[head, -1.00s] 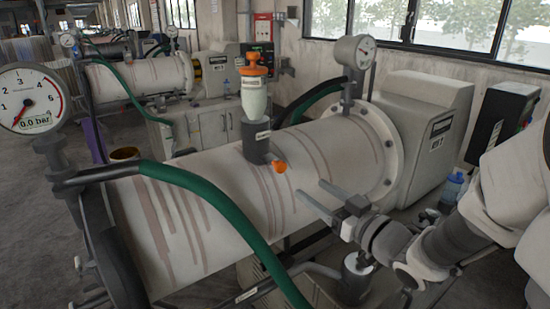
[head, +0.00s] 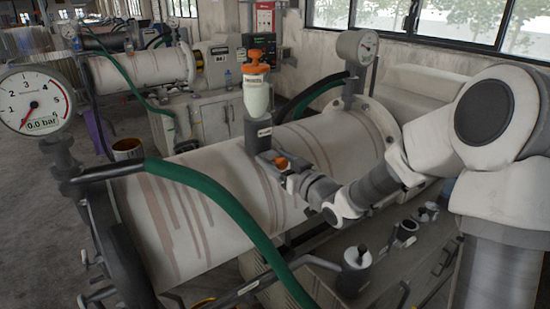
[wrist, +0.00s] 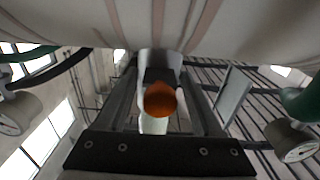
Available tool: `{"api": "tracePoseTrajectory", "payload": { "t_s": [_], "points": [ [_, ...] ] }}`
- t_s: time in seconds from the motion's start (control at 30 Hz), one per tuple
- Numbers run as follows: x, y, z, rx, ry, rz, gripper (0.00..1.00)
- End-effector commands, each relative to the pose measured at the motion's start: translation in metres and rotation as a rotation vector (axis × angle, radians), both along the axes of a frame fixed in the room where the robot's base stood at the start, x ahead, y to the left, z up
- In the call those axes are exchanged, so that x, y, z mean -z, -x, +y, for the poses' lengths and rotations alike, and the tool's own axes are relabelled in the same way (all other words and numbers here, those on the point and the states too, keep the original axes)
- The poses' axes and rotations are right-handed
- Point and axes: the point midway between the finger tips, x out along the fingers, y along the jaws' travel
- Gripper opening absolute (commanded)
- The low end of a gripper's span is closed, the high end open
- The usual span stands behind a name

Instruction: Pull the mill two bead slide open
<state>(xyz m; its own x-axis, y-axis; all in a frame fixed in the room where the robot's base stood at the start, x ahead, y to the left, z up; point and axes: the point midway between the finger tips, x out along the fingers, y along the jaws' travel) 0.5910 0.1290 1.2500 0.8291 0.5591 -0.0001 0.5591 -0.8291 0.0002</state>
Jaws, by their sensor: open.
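The near mill's pale, streaked drum (head: 190,225) lies across the head view. A dark grey port (head: 257,137) stands on it under a white bottle (head: 256,98) with an orange top. The bead slide's orange knob (head: 294,163) sticks out low from the port's side, partly hidden by my gripper. My gripper (head: 272,160) is open at the port, its fingers around the knob. In the wrist view the orange knob (wrist: 160,99) sits between the two fingers, with a gap on each side. The slide's plate is too hidden to tell its position.
A green hose (head: 225,205) arches over the drum in front. A pressure gauge (head: 34,100) stands at the left and another gauge (head: 357,47) behind the drum. A bench with small handled pots (head: 405,232) stands at the lower right.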

Motion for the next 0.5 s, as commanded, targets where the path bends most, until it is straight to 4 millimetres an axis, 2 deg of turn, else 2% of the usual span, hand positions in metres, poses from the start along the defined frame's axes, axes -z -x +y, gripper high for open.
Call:
{"api": "tracePoseTrajectory", "payload": {
  "t_s": [0.23, 0.27, 0.5],
  "points": [
    [0.0, -0.0006, 0.0004, 0.0, 0.0, 0.0, 0.68],
    [0.0001, -0.0006, 0.0003, 0.0, 0.0, 0.0, 0.64],
    [0.0001, -0.0004, 0.0001, 0.0, 0.0, 0.0, 0.21]
  ]
}}
